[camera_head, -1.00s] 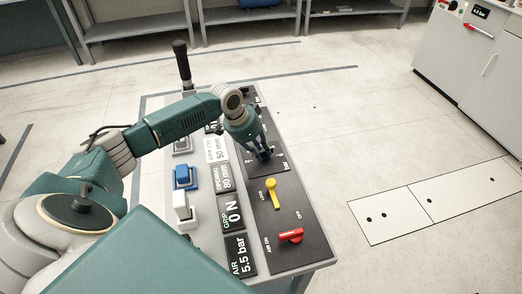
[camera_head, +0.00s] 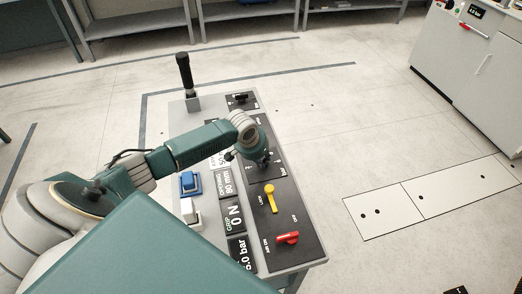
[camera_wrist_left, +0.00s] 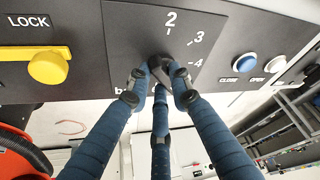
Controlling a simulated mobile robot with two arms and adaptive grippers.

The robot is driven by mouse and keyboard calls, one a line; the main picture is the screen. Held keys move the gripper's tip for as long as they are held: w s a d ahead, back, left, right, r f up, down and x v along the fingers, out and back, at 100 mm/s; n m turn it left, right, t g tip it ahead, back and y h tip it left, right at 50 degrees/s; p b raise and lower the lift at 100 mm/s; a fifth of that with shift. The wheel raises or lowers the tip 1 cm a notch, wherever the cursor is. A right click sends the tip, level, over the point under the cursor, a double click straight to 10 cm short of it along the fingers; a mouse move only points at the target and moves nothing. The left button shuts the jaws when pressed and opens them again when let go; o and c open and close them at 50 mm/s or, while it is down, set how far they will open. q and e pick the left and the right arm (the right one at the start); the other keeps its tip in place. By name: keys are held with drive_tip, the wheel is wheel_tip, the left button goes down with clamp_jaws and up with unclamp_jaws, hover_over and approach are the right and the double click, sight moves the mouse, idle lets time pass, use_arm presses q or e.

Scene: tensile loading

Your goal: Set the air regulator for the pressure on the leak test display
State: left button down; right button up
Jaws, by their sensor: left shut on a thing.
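The air regulator is a black dial plate (camera_wrist_left: 130,45) with a dark knob (camera_wrist_left: 160,68) and white numbers. In the left wrist view 2, 3 and 4 show above and right of the knob. My left gripper (camera_head: 262,162) is shut on the knob, its blue-grey fingers around it. The AIR display (camera_head: 242,252) on the console reads a value ending in .0 bar; its first digit is unclear. The leak test display (camera_head: 478,13) is a small dark screen on the grey cabinet at top right, apparently 4.8 bar. My right gripper does not show.
A yellow LOCK lever (camera_head: 270,198) and a red air lever (camera_head: 288,237) stand on the same panel (camera_head: 305,225). Blue (camera_head: 190,183) and white (camera_head: 190,212) switches and a tall black handle (camera_head: 184,75) stand along its left side.

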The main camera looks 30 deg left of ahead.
use_arm(q)
drive_tip(key=n+p, duration=0.2)
drive_tip(key=n+y+p, duration=0.1)
drive_tip(key=shift+w+d+r, duration=0.1)
drive_tip(key=shift+d+r, duration=0.15)
drive_tip(key=shift+d, duration=0.1)
drive_tip(key=shift+w+d+n+y+p, duration=0.1)
drive_tip(key=shift+n+y+p, duration=0.2)
drive_tip(key=shift+n+p, duration=0.45)
drive_tip(key=shift+w+d+f+n+g+y, duration=0.15)
drive_tip(key=shift+n+g+y, duration=0.15)
drive_tip(key=shift+n, duration=0.75)
drive_tip(key=shift+w+f+n+g+y, duration=0.15)
drive_tip(key=shift+n+g+y, duration=0.2)
drive_tip(key=shift+n, duration=0.85)
drive_tip(key=shift+w+n+g+y, duration=0.15)
drive_tip(key=shift+n+g+y, duration=0.25)
drive_tip(key=shift+n, duration=1)
drive_tip(key=c, duration=1.5)
unclamp_jaws()
drive_tip(key=shift+c, duration=0.2)
